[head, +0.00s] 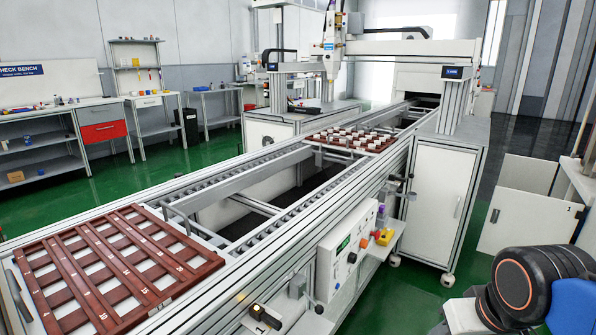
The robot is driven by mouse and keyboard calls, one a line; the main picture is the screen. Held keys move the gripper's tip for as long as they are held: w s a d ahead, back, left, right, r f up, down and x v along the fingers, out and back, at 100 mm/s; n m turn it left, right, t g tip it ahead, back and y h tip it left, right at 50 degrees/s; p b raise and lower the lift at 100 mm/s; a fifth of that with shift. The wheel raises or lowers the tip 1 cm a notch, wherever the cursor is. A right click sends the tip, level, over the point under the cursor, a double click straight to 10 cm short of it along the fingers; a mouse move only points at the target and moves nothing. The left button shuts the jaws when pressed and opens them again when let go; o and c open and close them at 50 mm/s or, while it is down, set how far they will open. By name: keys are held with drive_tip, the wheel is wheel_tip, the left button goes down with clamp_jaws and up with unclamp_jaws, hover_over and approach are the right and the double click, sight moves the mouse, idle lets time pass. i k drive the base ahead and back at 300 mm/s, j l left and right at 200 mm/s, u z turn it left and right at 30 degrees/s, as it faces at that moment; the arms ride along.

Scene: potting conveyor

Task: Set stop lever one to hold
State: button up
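A small black lever-like part (262,316) sits low on the near side of the conveyor, at the bottom edge of the head view. A label with a "1" is on it, and a small yellow piece shows just to its left. It appears to be stop lever one. My gripper is not in view. Only a dark, rounded part of my arm with an orange ring shows at the lower right, apart from the lever.
The conveyor (285,215) runs away from me. A red-brown slatted tray (68,277) lies at its near end; another tray (372,146) holds several white pots. Green floor shows at right.

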sight(318, 308)
drive_tip(key=u, duration=2.55)
drive_tip(key=l+u, duration=0.1)
drive_tip(key=u, duration=0.35)
drive_tip(key=k+u, duration=0.1)
drive_tip(key=u, duration=0.35)
drive_tip(key=l+u, duration=0.1)
drive_tip(key=u, duration=0.35)
drive_tip(key=k+u, duration=0.1)
drive_tip(key=u, duration=0.3)
drive_tip(key=k+u, duration=0.3)
drive_tip(key=k, duration=0.9)
drive_tip(key=k+z, duration=0.2)
drive_tip(key=z, duration=0.2)
drive_tip(key=k+z, duration=0.25)
drive_tip(key=z, duration=0.15)
drive_tip(key=k+l+z, duration=0.1)
drive_tip(key=z, duration=0.3)
drive_tip(key=k+z, duration=0.2)
drive_tip(key=z, duration=0.15)
drive_tip(key=k+j+z, duration=0.1)
drive_tip(key=z, duration=0.3)
drive_tip(key=k+l+z, duration=0.1)
drive_tip(key=k+z, duration=0.25)
drive_tip(key=i, duration=0.1)
